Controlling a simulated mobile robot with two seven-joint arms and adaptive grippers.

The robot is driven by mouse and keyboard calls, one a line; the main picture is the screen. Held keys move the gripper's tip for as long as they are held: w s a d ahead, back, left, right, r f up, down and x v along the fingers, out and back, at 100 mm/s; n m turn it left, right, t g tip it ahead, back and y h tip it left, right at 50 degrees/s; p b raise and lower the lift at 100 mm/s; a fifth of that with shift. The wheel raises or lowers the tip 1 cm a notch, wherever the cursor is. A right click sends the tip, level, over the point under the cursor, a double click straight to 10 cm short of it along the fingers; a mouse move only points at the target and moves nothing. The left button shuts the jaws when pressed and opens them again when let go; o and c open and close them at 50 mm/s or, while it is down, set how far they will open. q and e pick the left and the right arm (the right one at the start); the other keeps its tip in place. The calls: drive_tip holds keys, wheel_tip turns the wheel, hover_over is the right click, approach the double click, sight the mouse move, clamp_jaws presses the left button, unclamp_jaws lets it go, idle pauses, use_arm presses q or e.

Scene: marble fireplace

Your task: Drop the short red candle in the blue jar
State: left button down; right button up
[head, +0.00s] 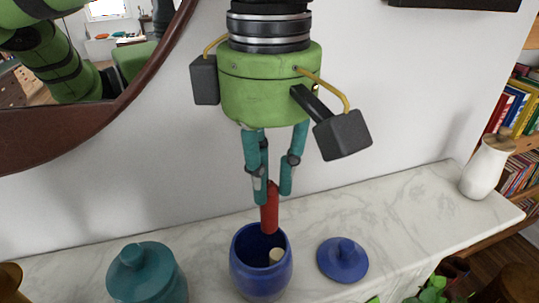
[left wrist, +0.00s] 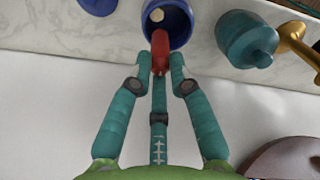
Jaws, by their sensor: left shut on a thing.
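My left gripper (head: 270,187), with teal fingers, points down and is shut on the short red candle (head: 270,212). The candle hangs upright from the fingertips, with its lower end over the mouth of the blue jar (head: 262,281). In the left wrist view the red candle (left wrist: 160,46) overlaps the rim of the blue jar (left wrist: 181,32); I cannot tell whether its tip is below the rim. The jar is open, and a cream-coloured cylinder (head: 276,256) shows inside it. My right gripper is not in view.
A blue lid (head: 342,260) lies on the marble mantel (head: 395,215) to the right of the jar. A teal jar (head: 148,280) stands to the left. A white vase (head: 487,170) stands at the far right end. A round mirror (head: 150,75) hangs on the wall behind.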

sight(271, 183)
use_arm(q)
wheel_tip(271, 183, down, 2)
drive_tip(key=shift+f+b, duration=0.25)
drive_tip(key=shift+b, duration=0.45)
drive_tip(key=shift+f+b, duration=0.45)
drive_tip(key=shift+f, duration=0.15)
drive_tip(key=c, duration=1.1)
unclamp_jaws()
drive_tip(key=shift+o, duration=0.5)
drive_tip(key=o, duration=0.4)
drive_tip(key=shift+r, duration=0.15)
